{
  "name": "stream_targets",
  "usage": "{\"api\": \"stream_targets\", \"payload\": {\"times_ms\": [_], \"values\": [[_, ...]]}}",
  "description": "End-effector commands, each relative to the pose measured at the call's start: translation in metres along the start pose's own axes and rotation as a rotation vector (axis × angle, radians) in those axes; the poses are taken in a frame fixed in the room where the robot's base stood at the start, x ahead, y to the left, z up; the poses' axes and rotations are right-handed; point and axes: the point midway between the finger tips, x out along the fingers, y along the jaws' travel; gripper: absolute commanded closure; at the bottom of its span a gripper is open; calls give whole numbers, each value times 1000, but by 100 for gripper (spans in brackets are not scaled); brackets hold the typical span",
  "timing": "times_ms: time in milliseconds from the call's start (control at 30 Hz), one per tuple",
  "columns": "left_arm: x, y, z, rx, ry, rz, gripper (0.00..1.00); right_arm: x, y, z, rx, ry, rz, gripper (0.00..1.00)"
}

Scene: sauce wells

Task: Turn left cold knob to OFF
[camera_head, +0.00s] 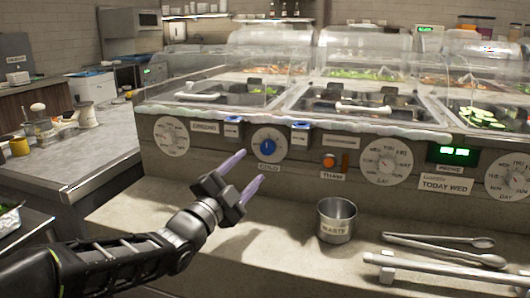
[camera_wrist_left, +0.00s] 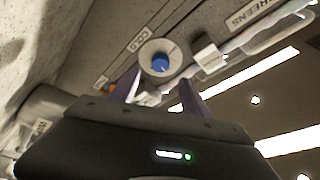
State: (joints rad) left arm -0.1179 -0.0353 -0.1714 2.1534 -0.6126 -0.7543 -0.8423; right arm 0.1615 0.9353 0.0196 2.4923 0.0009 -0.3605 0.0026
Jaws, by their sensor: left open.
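The left cold knob (camera_head: 268,146) is a blue knob on a round white dial, set in the front panel above a "COLD" label. It also shows in the left wrist view (camera_wrist_left: 160,62), ahead of the fingers. My left gripper (camera_head: 250,172) is open and empty, with two purple fingers pointing up toward the panel. In the head view its fingertips are just below and left of the knob, seemingly apart from it. In the wrist view the fingers (camera_wrist_left: 160,90) flank the space below the dial. My right gripper is not in view.
A metal "WASTE" cup (camera_head: 337,220) and tongs (camera_head: 440,241) sit on the counter to the right. Blue-topped clips (camera_head: 232,127) flank the knob. An orange button (camera_head: 329,161) and day dials (camera_head: 386,163) are further right. Clear lids (camera_head: 370,60) cover food wells above.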

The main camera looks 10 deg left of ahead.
Motion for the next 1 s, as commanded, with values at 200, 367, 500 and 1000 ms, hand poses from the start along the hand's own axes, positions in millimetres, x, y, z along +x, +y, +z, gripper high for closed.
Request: {"api": "stream_targets", "payload": {"times_ms": [200, 367, 500, 1000], "values": [[18, 1, 0, 1, 1, 2, 45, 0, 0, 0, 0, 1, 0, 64], [43, 1, -1, 0, 1, 1, 45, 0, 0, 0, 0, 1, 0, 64], [64, 1, -1, 0, 1, 1, 45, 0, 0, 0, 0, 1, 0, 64], [77, 0, 0, 0, 0, 0, 50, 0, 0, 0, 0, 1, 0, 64]]}}
